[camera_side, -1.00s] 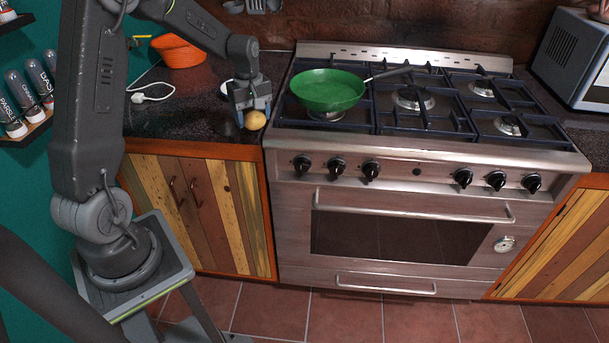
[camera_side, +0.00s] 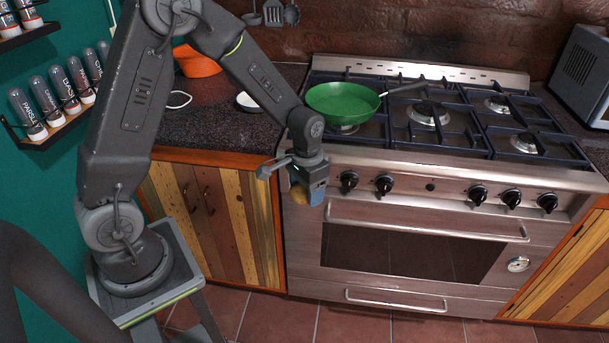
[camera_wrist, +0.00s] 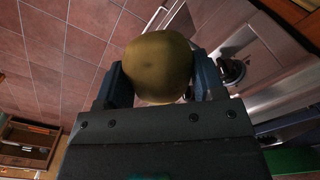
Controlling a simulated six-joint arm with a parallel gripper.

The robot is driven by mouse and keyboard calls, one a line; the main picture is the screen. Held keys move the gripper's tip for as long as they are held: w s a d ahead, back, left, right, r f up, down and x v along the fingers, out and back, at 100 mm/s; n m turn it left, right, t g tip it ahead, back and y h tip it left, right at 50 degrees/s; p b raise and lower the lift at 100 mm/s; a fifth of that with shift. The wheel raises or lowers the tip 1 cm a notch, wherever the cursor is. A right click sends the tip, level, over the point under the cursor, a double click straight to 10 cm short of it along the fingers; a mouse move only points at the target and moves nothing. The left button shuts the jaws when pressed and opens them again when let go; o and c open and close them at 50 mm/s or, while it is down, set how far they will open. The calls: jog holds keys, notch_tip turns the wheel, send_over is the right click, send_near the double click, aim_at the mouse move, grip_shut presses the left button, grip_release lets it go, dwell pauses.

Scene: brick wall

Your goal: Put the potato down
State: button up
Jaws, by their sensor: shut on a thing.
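The potato (camera_side: 299,195) is a small yellow-brown lump in the side view, partly hidden by my gripper (camera_side: 306,194). My gripper is shut on it and holds it in the air, in front of the counter edge and the left front of the stove, below the counter top. In the wrist view the potato (camera_wrist: 158,67) sits between the two blue-grey fingers of my gripper (camera_wrist: 160,80), with the tiled floor behind it.
Spice jars (camera_side: 65,88) line the left wall.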

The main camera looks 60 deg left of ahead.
notch_tip(320, 180, up, 19)
jog(key=s+a+n, duration=0.1)
jog(key=a+n, duration=1.5)
jog(key=a, duration=0.5)
jog(key=s+a+n, duration=0.9)
jog(key=a+n, duration=0.4)
jog(key=a, duration=0.1)
jog(key=f, duration=0.5)
jog(key=shift+w+f, duration=0.25)
